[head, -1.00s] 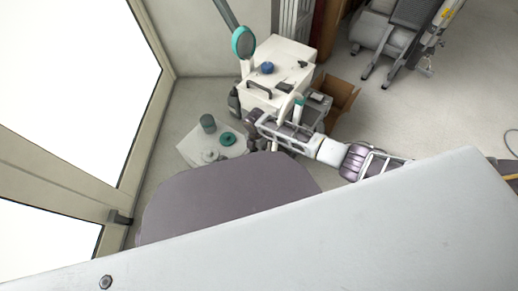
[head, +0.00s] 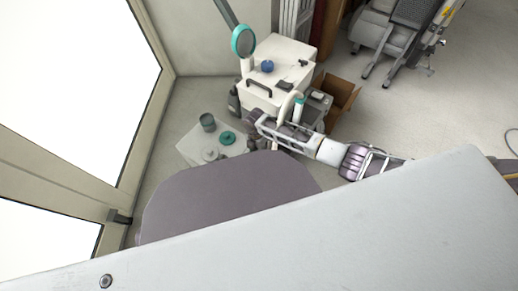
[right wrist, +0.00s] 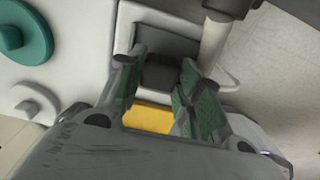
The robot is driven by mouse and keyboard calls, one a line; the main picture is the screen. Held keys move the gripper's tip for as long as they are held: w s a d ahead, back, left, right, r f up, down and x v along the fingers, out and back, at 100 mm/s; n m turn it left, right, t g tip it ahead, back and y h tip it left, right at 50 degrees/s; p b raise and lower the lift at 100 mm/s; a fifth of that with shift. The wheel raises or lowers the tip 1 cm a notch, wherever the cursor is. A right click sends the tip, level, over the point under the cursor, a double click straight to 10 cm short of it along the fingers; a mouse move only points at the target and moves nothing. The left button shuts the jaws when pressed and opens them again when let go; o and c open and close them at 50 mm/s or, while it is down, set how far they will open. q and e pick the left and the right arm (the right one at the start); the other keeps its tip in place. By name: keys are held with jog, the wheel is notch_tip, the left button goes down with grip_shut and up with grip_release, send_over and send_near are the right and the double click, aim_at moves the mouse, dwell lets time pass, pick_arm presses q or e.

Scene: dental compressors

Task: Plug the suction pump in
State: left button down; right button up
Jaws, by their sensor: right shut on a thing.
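A white machine (head: 276,92) with a dark handle and a blue knob stands beyond my right arm in the head view. I cannot tell for sure that it is the suction pump. My right gripper (right wrist: 160,82) has green finger pads and is shut on a small dark block (right wrist: 161,73), which looks like a plug. Behind the block is a dark recess in a pale frame (right wrist: 228,80); I cannot tell whether the block touches it or is in it. In the head view my right gripper (head: 256,133) is small, beside the machine's lower front. My left gripper is not in view.
A low white box (head: 190,146) with a teal disc (head: 227,138) and a grey-green cup (head: 207,122) stands left of the gripper. A cardboard box (head: 340,94) is behind. A white hose (right wrist: 213,45) runs close to the right finger. Open floor lies at right.

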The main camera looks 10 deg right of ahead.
jog(key=shift+f, duration=0.2)
jog(key=o, duration=1)
jog(key=shift+r, duration=0.1)
jog(key=shift+r, duration=5.95)
